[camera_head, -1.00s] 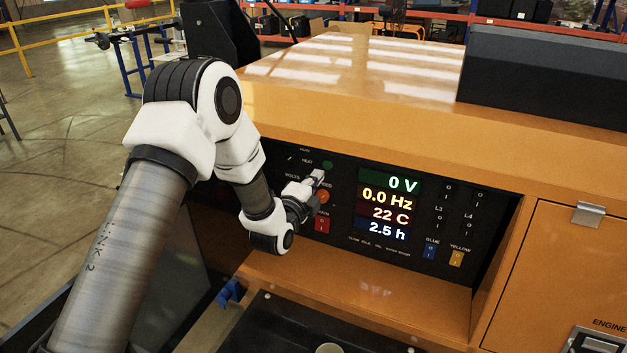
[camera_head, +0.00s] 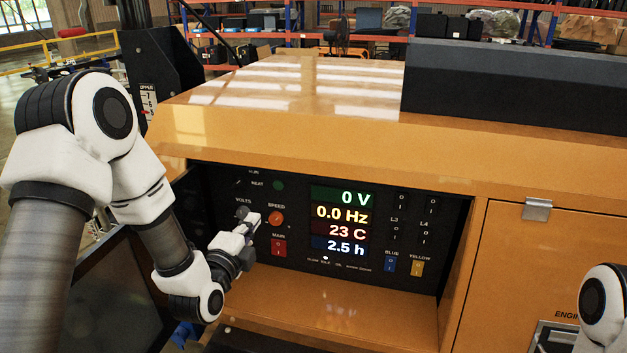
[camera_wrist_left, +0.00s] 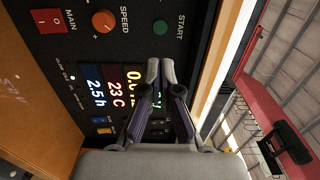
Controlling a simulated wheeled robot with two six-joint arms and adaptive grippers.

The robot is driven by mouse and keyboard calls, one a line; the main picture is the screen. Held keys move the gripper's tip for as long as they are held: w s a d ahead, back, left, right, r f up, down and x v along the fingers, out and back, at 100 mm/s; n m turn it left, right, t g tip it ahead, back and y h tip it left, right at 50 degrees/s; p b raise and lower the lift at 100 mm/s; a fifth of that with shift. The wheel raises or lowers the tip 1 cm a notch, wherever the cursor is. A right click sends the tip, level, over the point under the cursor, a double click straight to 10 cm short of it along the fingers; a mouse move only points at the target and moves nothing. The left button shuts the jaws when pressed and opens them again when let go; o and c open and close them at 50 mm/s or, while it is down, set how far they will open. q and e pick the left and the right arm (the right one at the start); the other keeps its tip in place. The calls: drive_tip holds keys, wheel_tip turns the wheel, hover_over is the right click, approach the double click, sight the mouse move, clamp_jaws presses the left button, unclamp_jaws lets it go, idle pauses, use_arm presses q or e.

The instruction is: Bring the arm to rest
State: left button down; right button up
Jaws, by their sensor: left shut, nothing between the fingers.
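My left arm comes in from the left, and its gripper (camera_head: 251,222) is shut and empty in front of the black control panel (camera_head: 385,266). In the head view its tips are just left of the orange speed knob (camera_head: 277,218) and above left of the red main switch (camera_head: 279,247). In the left wrist view the shut fingers (camera_wrist_left: 160,70) point past the display, with the speed knob (camera_wrist_left: 104,21) and green start button (camera_wrist_left: 160,27) beyond. A gap to the panel seems present, but its size is unclear. My right gripper is out of view; only a white joint of that arm shows.
The display (camera_head: 340,220) reads 0 V, 0.0 Hz, 23 C and 2.5 h. Blue (camera_head: 391,264) and yellow (camera_head: 417,268) switches sit right of it. The orange housing (camera_head: 330,135) overhangs the recessed panel, above an orange ledge (camera_head: 330,310).

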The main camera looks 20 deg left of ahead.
use_arm(q)
drive_tip(key=s+d+f+g+h, duration=0.1)
drive_tip(key=s+d+f+g, duration=0.2)
drive_tip(key=f, duration=0.6)
drive_tip(key=s+d+f+n+g, duration=0.1)
drive_tip(key=s+f+g, duration=0.2)
drive_tip(key=s+f, duration=0.4)
drive_tip(key=s+d+f+g+h, duration=0.1)
drive_tip(key=s+f+g, duration=0.15)
drive_tip(key=f, duration=0.75)
drive_tip(key=s+f+n+g, duration=0.1)
drive_tip(key=s+f+n, duration=0.1)
drive_tip(key=s, duration=0.2)
drive_tip(key=s+d+f+n+g, duration=0.1)
drive_tip(key=s+f+n+g, duration=0.1)
drive_tip(key=s+f, duration=0.1)
drive_tip(key=s+f+n+g, duration=0.2)
drive_tip(key=s, duration=0.3)
drive_tip(key=shift+s+d+f+y, duration=0.2)
drive_tip(key=shift+s+y, duration=0.05)
drive_tip(key=shift+y, duration=0.05)
drive_tip(key=s+f+n+g, duration=0.1)
drive_tip(key=s+n+g, duration=0.3)
drive_tip(key=s+n, duration=0.4)
drive_tip(key=n, duration=0.3)
drive_tip(key=shift+s+a, duration=0.15)
drive_tip(key=shift+s, duration=0.2)
drive_tip(key=shift+f+g, duration=0.1)
drive_tip(key=shift+g, duration=0.15)
